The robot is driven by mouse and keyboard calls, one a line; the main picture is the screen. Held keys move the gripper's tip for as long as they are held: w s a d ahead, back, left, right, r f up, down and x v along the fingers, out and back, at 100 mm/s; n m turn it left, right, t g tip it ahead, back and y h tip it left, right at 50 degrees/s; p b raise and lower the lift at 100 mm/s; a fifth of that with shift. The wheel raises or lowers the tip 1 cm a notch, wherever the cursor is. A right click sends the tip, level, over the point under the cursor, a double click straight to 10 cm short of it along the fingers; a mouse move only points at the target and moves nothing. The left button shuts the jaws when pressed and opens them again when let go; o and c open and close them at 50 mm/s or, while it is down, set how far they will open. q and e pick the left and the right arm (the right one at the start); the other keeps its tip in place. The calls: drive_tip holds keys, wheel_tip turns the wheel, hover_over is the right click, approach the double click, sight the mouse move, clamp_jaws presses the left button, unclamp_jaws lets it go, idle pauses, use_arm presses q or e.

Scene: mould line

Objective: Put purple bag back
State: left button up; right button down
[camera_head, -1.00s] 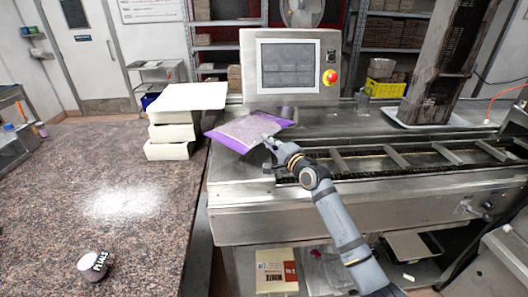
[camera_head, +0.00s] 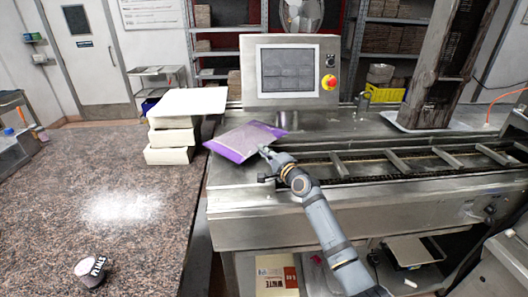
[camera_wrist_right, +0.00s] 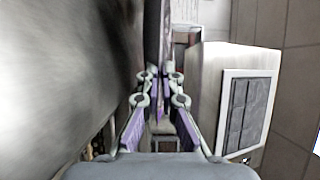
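The purple bag (camera_head: 240,143) is flat, with a pale greyish face and purple ends. It is tilted, in front of the screen and over the left end of the steel machine. My right gripper (camera_head: 266,152) meets its near right edge and is shut on it. In the right wrist view, the bag shows nearly edge-on as a thin strip (camera_wrist_right: 158,45) between the fingertips (camera_wrist_right: 159,78). I cannot tell whether the bag touches the machine. My left gripper is not in view.
The control screen (camera_head: 288,70) stands just behind the bag. A stack of pale blocks (camera_head: 171,136) with a white top stands to its left on the granite counter (camera_head: 60,190). The conveyor (camera_head: 420,165) runs right.

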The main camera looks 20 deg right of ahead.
drive_tip(key=c, duration=1.5)
unclamp_jaws()
drive_tip(key=shift+r+p, duration=0.45)
drive_tip(key=shift+p, duration=0.05)
drive_tip(key=p+v, duration=0.1)
drive_tip(key=v, duration=0.5)
drive_tip(key=p+v, duration=0.1)
drive_tip(key=v, duration=0.5)
drive_tip(key=shift+f, duration=0.25)
